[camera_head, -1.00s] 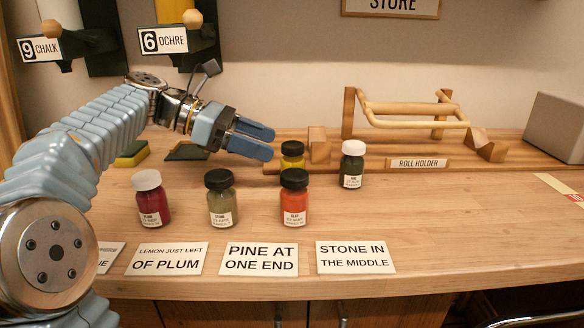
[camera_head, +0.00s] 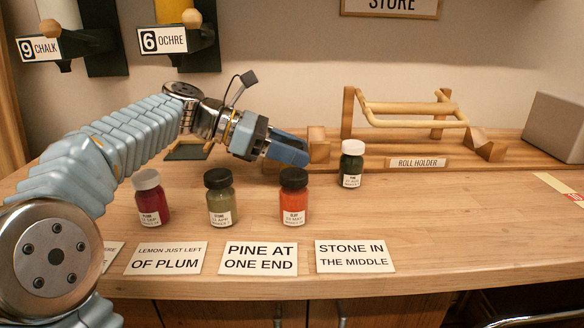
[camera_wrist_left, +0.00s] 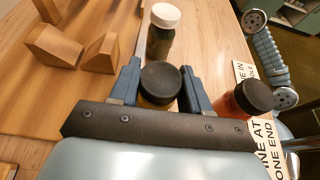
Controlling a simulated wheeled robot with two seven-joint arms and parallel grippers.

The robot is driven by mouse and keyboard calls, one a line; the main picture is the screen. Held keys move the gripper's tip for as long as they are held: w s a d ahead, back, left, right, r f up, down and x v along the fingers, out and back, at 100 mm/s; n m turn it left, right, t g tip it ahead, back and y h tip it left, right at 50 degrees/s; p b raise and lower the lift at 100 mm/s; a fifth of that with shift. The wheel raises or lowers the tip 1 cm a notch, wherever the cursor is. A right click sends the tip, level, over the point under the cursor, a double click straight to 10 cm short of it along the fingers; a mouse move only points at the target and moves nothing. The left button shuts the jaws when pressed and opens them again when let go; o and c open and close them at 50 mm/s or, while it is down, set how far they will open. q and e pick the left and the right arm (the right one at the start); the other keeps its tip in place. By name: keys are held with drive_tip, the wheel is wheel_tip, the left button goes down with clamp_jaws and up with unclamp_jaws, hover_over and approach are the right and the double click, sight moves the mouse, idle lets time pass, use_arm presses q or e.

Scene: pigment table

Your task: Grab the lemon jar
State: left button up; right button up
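The lemon jar (camera_wrist_left: 161,82), with a black lid and a little yellow showing below it, is between the two fingers of my left gripper (camera_wrist_left: 160,84) in the left wrist view. The fingers stand on either side of it and look open; contact cannot be made out. In the head view my left gripper (camera_head: 289,152) is low over the table behind the orange jar (camera_head: 294,200) and hides the lemon jar. My right gripper is not in view.
The white-lidded dark green jar (camera_head: 351,165) stands just right of the fingertips. An olive jar (camera_head: 220,203) and a plum-red jar (camera_head: 151,203) stand left of the orange one. The wooden roll holder (camera_head: 400,163) is behind. Cards, such as the pine card (camera_head: 259,258), lie in front.

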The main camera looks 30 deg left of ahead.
use_arm(q)
drive_tip(key=c, duration=0.5)
